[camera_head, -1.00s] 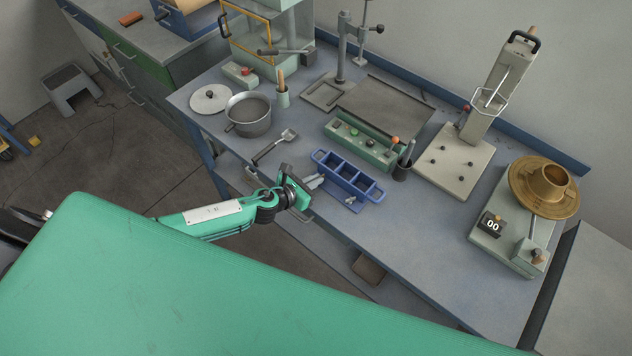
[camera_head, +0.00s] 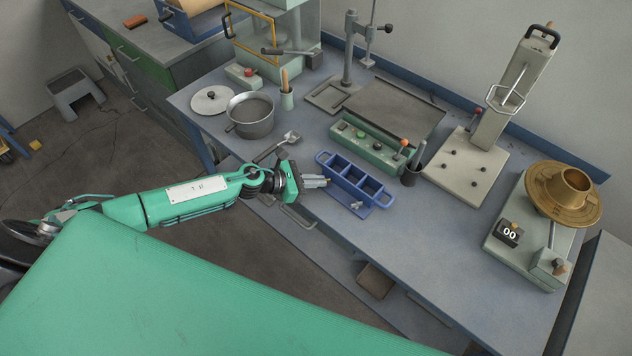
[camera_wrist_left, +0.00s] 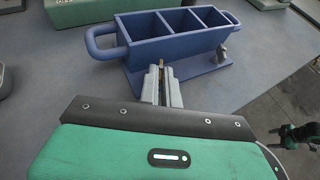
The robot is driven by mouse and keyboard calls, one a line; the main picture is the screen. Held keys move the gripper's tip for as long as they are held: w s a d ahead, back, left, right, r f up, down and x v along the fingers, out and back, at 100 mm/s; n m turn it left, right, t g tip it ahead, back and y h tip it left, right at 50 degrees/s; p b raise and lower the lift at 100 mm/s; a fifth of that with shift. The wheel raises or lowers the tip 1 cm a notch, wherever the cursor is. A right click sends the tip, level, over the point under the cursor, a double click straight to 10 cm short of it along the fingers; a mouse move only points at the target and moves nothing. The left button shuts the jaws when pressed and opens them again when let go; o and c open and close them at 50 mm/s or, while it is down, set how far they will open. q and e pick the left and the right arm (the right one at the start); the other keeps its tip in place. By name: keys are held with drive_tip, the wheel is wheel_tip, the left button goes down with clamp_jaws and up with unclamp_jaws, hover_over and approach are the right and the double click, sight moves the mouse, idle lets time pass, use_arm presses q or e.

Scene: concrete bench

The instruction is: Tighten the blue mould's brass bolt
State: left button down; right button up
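The blue mould (camera_head: 352,182) is a three-compartment tray with end handles, upright on a blue base plate near the bench's front edge. It also shows in the left wrist view (camera_wrist_left: 125,55). My left gripper (camera_head: 327,181) reaches in from the left, its grey fingertips at the mould's near side. In the left wrist view the fingers (camera_wrist_left: 162,78) are close together, with the small brass bolt (camera_wrist_left: 161,64) at their tips. I cannot tell whether they press on it. A grey fastener (camera_wrist_left: 223,53) stands at the plate's other end.
A green control box (camera_head: 370,142) and a dark cup (camera_head: 410,176) stand behind the mould. A metal scoop (camera_head: 277,147) and a pot (camera_head: 250,115) are to the left. The bench (camera_head: 420,240) is clear to the right, up to a device with a brass dish (camera_head: 545,200).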

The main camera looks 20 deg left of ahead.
use_arm(q)
drive_tip(key=c, duration=1.9)
unclamp_jaws()
drive_tip(key=b+v, duration=0.4)
drive_tip(key=v, duration=0.9)
drive_tip(key=shift+s+a+r+b, duration=0.15)
drive_tip(key=shift+s+a+b, duration=0.15)
drive_tip(key=shift+b, duration=0.1)
drive_tip(key=shift+d, duration=0.15)
